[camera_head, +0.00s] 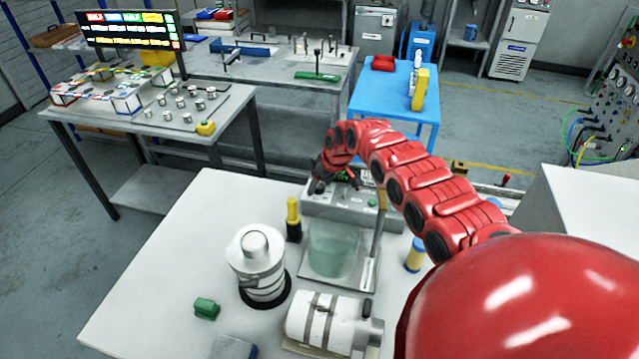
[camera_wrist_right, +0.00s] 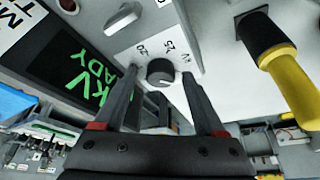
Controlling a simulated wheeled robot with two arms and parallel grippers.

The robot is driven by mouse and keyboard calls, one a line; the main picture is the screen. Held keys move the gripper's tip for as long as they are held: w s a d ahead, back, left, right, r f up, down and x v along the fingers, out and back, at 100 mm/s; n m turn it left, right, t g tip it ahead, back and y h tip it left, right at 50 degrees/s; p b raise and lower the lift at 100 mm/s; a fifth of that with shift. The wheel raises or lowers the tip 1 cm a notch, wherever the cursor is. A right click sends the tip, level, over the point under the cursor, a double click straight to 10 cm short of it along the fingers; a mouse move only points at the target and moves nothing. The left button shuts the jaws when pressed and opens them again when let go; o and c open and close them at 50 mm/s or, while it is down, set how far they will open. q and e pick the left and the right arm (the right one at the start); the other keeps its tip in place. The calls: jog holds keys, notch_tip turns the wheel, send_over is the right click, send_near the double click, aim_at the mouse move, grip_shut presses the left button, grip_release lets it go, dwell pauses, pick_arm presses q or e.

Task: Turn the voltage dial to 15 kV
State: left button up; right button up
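The voltage dial (camera_wrist_right: 160,72) is a small dark round knob on a pale plate in the right wrist view. Numbers are printed around it at an angle and are hard to read; I cannot tell its setting. My right gripper (camera_wrist_right: 161,78) is open, its two dark fingers apart on either side of the dial. I cannot tell whether they touch it. A black display (camera_wrist_right: 75,62) with green "kV" and "ADY" letters sits left of the dial. In the head view the grey tester box (camera_head: 340,213) is partly behind my red right arm. My left gripper is not in view.
A yellow and black probe handle (camera_wrist_right: 280,65) is right of the dial. On the white table, a glass tank (camera_head: 333,250), an upright white cylinder (camera_head: 257,262) and a lying one (camera_head: 325,320) stand before the box. The table's left side is mostly clear.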

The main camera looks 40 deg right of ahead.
grip_shut()
jog(key=shift+a, duration=0.1)
